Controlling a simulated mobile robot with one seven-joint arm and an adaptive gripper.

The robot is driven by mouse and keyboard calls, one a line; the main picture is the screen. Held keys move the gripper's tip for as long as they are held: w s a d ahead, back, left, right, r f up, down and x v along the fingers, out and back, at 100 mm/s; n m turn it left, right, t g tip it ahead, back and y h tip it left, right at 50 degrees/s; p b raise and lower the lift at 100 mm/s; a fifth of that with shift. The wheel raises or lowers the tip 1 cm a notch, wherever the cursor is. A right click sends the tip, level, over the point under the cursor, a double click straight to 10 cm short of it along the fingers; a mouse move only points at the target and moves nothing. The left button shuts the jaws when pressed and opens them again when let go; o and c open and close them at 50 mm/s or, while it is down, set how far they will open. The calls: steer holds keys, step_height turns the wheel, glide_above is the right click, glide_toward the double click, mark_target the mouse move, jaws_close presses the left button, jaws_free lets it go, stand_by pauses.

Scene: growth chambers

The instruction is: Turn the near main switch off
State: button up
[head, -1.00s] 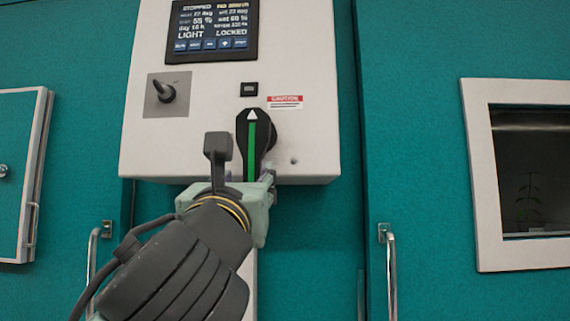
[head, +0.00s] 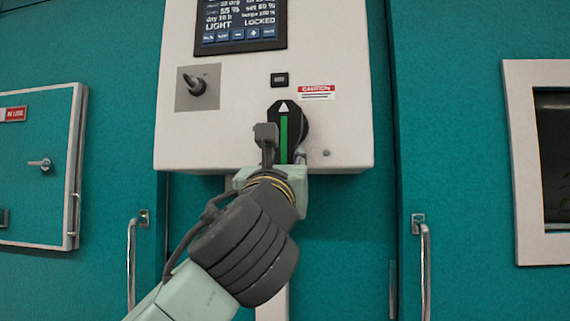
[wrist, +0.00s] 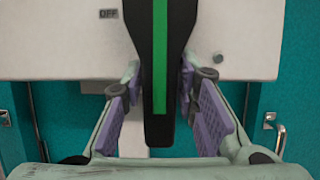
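The main switch is a black rotary handle with a green stripe (head: 284,130) and a white arrow on top. It stands upright, arrow up, on the white control box (head: 345,140). In the wrist view the handle (wrist: 160,100) hangs between my fingers, its end reaching down toward the palm. My gripper (wrist: 165,85) is open around it. Its purple pads lie on either side, with a gap to the handle on each. An "OFF" label (wrist: 108,14) is left of the handle. In the head view my gripper (head: 280,168) is at the box's lower edge, partly hidden by my wrist.
A smaller grey rotary switch (head: 197,87) sits upper left on the box, below a screen (head: 240,22) reading LOCKED. A caution label (head: 316,91) is at right. Door handles (head: 131,260) (head: 424,265) stand on both sides below. A windowed door is at far right.

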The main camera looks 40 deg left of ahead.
jaws_close()
